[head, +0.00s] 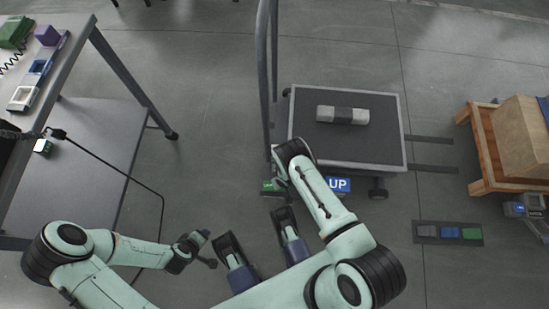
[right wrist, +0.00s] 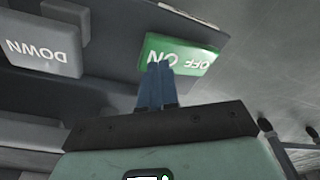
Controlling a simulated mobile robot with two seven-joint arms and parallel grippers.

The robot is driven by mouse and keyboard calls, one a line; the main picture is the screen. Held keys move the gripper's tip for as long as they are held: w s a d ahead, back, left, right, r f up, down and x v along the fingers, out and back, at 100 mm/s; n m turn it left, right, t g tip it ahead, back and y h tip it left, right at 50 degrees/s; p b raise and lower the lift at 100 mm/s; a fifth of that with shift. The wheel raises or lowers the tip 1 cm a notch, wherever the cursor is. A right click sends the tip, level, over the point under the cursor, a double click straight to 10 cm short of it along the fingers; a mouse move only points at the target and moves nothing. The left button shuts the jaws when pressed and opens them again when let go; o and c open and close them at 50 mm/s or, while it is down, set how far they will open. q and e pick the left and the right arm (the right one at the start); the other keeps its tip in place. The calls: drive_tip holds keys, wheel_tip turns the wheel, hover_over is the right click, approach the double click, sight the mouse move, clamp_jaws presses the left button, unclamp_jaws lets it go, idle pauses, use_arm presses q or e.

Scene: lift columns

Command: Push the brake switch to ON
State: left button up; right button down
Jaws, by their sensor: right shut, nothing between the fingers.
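The green brake switch (right wrist: 195,58) shows in the right wrist view, with ON and OFF lettering that looks turned over. My right gripper (right wrist: 160,70) is shut and empty, its two blue fingers side by side. Their tips overlap the ON end of the switch; I cannot tell whether they press on it. In the head view the green switch (head: 268,187) sits low at the cart's front left corner, partly covered by my right gripper (head: 277,180). My left gripper (head: 205,244) hangs over the floor at the left, away from the switch; its jaws are too small to read.
A grey DOWN pedal (right wrist: 42,58) is left of the switch in the wrist view. A blue UP pedal (head: 338,184) is right of it in the head view. The cart platform (head: 370,145) carries a grey-white block (head: 342,115). A workbench (head: 68,55) stands left, a wooden stand (head: 482,150) right.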

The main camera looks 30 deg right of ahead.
drive_tip(key=shift+f+b, duration=0.85)
drive_tip(key=shift+f, duration=0.25)
idle(0.3)
drive_tip(key=shift+r, duration=0.15)
drive_tip(key=shift+r+p, duration=2.35)
drive_tip(key=shift+r, duration=1.1)
